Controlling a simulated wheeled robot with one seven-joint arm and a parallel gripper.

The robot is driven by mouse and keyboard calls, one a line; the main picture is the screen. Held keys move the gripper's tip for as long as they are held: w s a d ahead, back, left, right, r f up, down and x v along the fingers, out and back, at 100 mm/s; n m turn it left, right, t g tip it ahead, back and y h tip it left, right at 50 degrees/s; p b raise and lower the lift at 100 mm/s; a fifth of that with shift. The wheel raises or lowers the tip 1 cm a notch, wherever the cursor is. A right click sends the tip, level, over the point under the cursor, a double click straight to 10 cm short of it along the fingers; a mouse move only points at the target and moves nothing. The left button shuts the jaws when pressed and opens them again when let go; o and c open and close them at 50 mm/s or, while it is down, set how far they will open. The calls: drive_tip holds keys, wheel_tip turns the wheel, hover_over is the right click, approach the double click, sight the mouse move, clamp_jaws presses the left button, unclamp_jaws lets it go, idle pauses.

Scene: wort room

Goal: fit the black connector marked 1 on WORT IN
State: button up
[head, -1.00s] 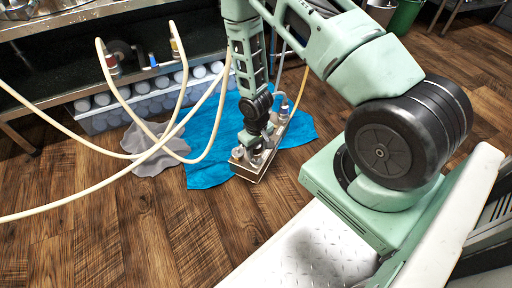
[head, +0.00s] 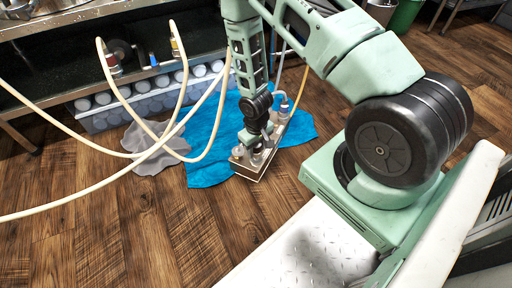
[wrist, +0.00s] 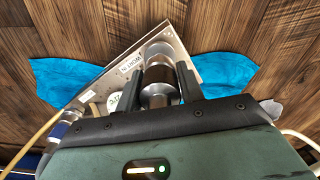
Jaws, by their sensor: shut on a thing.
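My gripper (wrist: 160,88) is shut on a dark cylindrical connector with bright metal bands (wrist: 158,92), one finger on each side. No number shows on it. The connector points at the steel block (wrist: 178,38), next to the WORT IN label (wrist: 131,64), which reads upside down. A round pale metal part lies just beyond the connector's end. I cannot tell whether the connector is seated or only touching. In the head view my gripper (head: 256,146) is low over the near end of the steel block (head: 246,172), where the connector is mostly hidden.
The block stands on a blue cloth (head: 203,168) on the wood floor. A grey cloth (head: 148,160) lies left. Cream hoses (head: 70,145) loop across from the bench.

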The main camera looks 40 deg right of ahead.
drive_tip(key=shift+f+b, duration=0.75)
drive_tip(key=shift+f, duration=0.55)
drive_tip(key=o, duration=1.1)
drive_tip(key=shift+o, duration=0.2)
wheel_tip(320, 180, up, 18)
drive_tip(key=p, duration=0.9)
drive_tip(key=shift+f, duration=0.25)
